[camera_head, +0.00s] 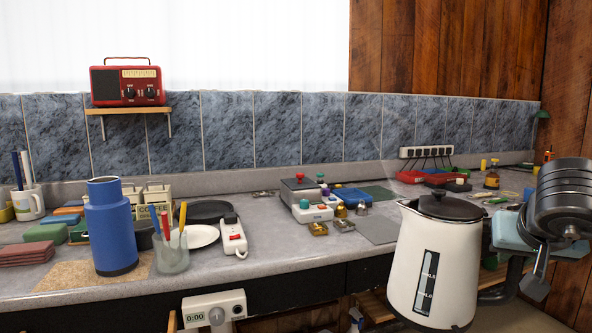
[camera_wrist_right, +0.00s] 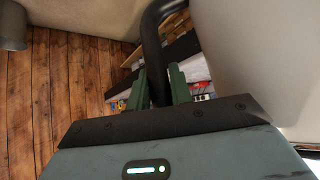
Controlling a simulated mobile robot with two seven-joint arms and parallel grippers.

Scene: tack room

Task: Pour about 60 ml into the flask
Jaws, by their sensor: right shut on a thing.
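A white kettle (camera_head: 408,258) with a black lid hangs in front of the counter at the right of the head view. It is about upright, its spout toward the left and its level window facing me; I cannot read the level. My right gripper (camera_head: 508,232) is shut on the kettle's black handle, which runs between its green fingers in the wrist view (camera_wrist_right: 160,90). A blue flask (camera_head: 111,228) stands upright on a cork mat (camera_head: 62,276) at the left of the counter, well apart from the kettle. The inside of the flask is hidden. My left gripper is not in view.
Red blocks (camera_head: 25,254) lie left. A timer (camera_head: 214,310) is on the counter's front. The counter front between strip and kettle is clear.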

